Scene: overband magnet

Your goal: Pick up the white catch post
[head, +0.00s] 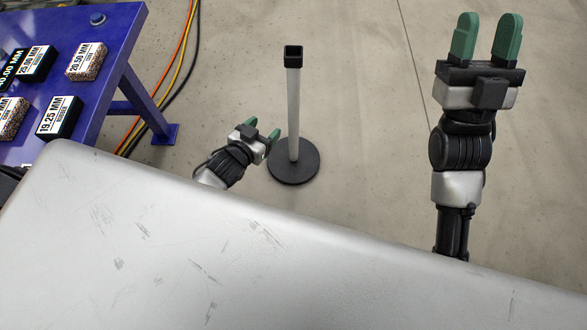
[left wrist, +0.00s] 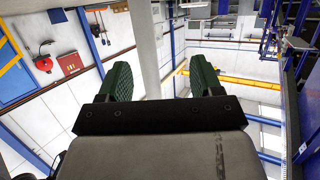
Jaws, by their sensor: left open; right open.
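The white catch post (head: 293,115) stands upright on the concrete floor. It has a black square cap on top and a round black base (head: 293,168). My left gripper (head: 262,128) is open and empty just left of the post, low beside its shaft, with its fingers pointing up and to the right. In the left wrist view a pale bar (left wrist: 145,50), which looks like the post, shows between the two open green fingers, nearer the left one. My right gripper (head: 486,35) is open and empty, well to the right of the post.
A blue table (head: 118,40) with several labelled blocks stands at the left; its leg and foot reach the floor. Coloured cables (head: 170,75) run along the floor between table and post. My own pale body fills the bottom. The floor right of the post is clear.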

